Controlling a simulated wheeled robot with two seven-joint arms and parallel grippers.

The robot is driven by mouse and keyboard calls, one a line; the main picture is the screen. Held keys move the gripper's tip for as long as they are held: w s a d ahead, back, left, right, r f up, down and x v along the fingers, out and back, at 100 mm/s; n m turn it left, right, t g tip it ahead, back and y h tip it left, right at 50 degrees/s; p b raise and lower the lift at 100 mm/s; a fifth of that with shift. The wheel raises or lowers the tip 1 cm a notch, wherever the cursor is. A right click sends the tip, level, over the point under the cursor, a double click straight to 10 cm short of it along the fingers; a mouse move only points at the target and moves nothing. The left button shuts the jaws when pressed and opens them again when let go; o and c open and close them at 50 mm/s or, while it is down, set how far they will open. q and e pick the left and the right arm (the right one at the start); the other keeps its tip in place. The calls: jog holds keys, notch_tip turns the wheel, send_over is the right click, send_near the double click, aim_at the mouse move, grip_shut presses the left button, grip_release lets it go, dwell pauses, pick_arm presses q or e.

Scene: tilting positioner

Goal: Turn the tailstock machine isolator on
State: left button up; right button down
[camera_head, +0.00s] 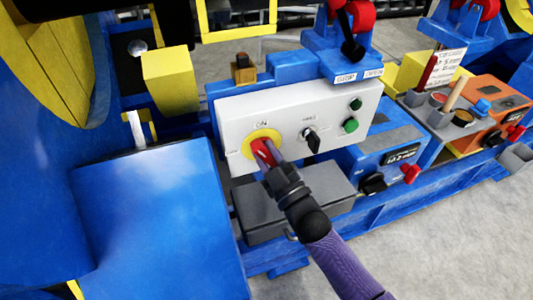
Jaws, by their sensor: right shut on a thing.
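The isolator is a red rotary handle (259,150) on a yellow round plate (250,141), with an "ON" label above it, on the left part of a light grey control panel (225,116). My right gripper (268,158) reaches in from the bottom right and is shut on the red handle. The gripper covers the lower right part of the handle, so its exact angle is hard to tell. My left gripper is not in view.
A grey box (335,190) sits below the panel, close under my right arm. A large blue housing (150,220) stands at left. Bare floor (440,240) lies at lower right.

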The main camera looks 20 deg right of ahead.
jog(key=m+h, duration=0.1)
jog(key=m, duration=0.2)
jog(key=shift+m+t+h, duration=0.4)
jog(key=m+h, duration=0.1)
jog(key=m, duration=0.2)
jog(key=shift+m+t+h, duration=0.3)
jog(key=shift+m+h, duration=0.1)
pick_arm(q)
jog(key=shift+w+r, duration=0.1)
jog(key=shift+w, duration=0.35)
pick_arm(e)
jog(key=shift+m+h, duration=0.6)
jog(key=shift+m, duration=0.2)
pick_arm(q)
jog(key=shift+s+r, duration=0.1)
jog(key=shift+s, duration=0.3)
pick_arm(e)
jog(key=shift+m, duration=0.4)
